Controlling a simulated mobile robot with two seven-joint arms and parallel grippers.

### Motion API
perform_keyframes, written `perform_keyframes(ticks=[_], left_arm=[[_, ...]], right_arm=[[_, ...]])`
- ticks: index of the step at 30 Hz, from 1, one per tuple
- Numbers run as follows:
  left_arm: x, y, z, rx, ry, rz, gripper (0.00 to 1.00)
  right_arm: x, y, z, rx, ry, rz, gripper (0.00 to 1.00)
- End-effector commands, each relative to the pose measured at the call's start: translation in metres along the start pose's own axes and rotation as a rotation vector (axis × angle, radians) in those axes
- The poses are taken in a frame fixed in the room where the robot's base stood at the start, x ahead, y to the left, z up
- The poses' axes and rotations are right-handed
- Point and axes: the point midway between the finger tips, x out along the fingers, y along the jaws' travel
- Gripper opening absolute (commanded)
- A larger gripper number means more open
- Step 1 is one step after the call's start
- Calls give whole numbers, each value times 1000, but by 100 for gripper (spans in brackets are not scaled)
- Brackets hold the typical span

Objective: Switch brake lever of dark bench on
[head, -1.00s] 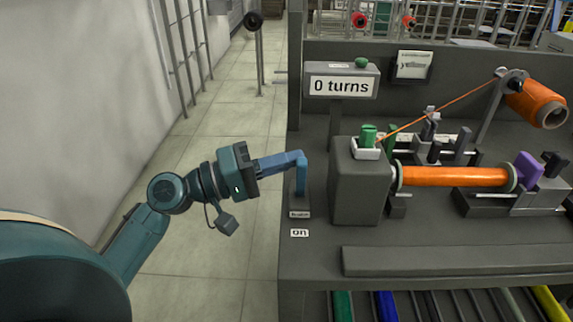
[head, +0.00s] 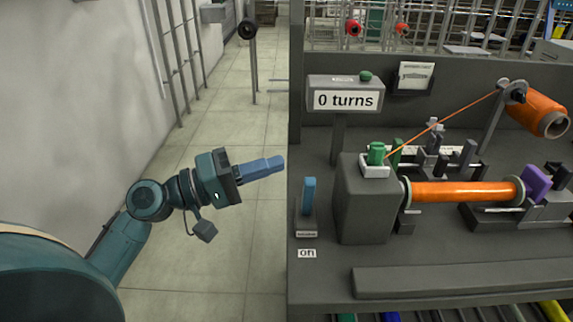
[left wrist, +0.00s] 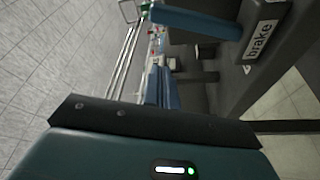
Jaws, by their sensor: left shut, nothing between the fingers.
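The brake lever (head: 309,196) is a blue handle on a small dark base at the left edge of the dark bench (head: 420,262). It looks roughly upright; its exact tilt is hard to tell. The base bears a "brake" label, and an "on" label (head: 307,253) lies in front of it. My left gripper (head: 282,162) is shut and empty, left of and above the lever, apart from it. In the left wrist view the lever (left wrist: 195,22) shows at the top beside the "brake" label, and the gripper's blue fingers (left wrist: 160,90) point away. My right gripper is not in view.
A grey block with a green knob (head: 376,153) stands right of the lever. Behind it a sign (head: 345,100) reads "0 turns". An orange bobbin (head: 462,192) and a thread spool (head: 538,110) are further right.

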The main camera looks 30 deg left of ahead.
Motion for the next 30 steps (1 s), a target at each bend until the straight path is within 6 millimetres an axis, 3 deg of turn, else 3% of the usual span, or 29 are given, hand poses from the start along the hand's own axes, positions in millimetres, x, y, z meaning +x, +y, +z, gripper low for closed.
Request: perform_keyframes(ticks=[3,9,30], left_arm=[[-25,-2,1,-1,2,-1,0],[-50,0,0,1,1,0,0],[-56,2,-1,1,1,2,0]], right_arm=[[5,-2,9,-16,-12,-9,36],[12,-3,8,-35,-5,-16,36],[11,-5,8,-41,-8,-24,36]])
